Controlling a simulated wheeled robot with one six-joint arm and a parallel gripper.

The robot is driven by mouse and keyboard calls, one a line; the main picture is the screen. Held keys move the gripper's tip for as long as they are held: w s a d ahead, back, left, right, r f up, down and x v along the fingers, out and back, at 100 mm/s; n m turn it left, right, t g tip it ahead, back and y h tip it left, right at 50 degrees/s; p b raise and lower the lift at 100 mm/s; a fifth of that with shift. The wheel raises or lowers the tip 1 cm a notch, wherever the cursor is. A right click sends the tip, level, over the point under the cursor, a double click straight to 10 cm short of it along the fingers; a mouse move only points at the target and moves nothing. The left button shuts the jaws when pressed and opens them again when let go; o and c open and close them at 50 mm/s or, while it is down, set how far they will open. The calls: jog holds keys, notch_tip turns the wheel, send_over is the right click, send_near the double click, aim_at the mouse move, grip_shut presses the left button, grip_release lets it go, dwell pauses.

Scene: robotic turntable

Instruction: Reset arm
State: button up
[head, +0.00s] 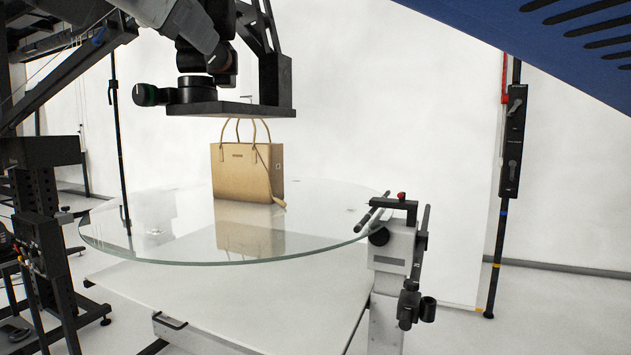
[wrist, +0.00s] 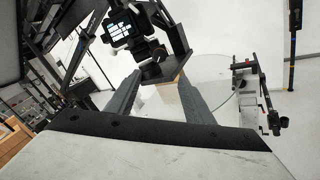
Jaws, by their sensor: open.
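My gripper (wrist: 160,78) shows in the wrist view. Its two dark grey fingers are spread apart with nothing held between them. The glass turntable (wrist: 215,80) lies beyond the fingers in that view. In the head view, a tan handbag (head: 236,172) with two handles stands upright on the round glass turntable (head: 330,222). The bag is mostly hidden in the wrist view. My gripper is not visible in the head view, and it appears well apart from the bag.
A black camera rig (head: 232,107) hangs just above the bag. A clamp mechanism (head: 395,240) stands at the turntable's right edge. Black stands rise at the left and a thin pole (head: 505,190) at the right. Bare floor lies between the clamp and the pole.

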jog(key=w+d+f+m+g+h, duration=0.2)
jog(key=w+d+f+m+g, duration=0.1)
jog(key=w+d+f, duration=0.45)
jog(key=w+d+f+m+g+h, duration=0.15)
jog(key=w+d+f+m, duration=0.3)
jog(key=d+f, duration=0.55)
jog(key=w+d+f+m+g+h, duration=0.1)
jog(key=w+d+f+m+g, duration=0.2)
jog(key=w+d+f, duration=0.55)
jog(key=s+d+f+m+g, duration=0.1)
jog(key=s+d+f+m, duration=0.1)
jog(key=d+f+m, duration=0.3)
jog(key=s+d+f+m+g, duration=0.1)
jog(key=s+d+f+g, duration=0.15)
jog(key=f, duration=0.45)
jog(key=s+d+f+m+g, duration=0.1)
jog(key=s+d+f+m, duration=0.1)
jog(key=d+f+m, duration=0.3)
jog(key=s+d+f+m+y, duration=0.1)
jog(key=s+d+f+m, duration=0.1)
jog(key=s+f+m, duration=0.2)
jog(key=s+d+f+m+g+y, duration=0.1)
jog(key=s+f+m, duration=0.3)
jog(key=f, duration=0.7)
jog(key=shift+s+d+f+m+y, duration=0.15)
jog(key=shift+s+d+m+y, duration=0.2)
jog(key=shift+d+m, duration=0.4)
jog(key=shift+s, duration=0.1)
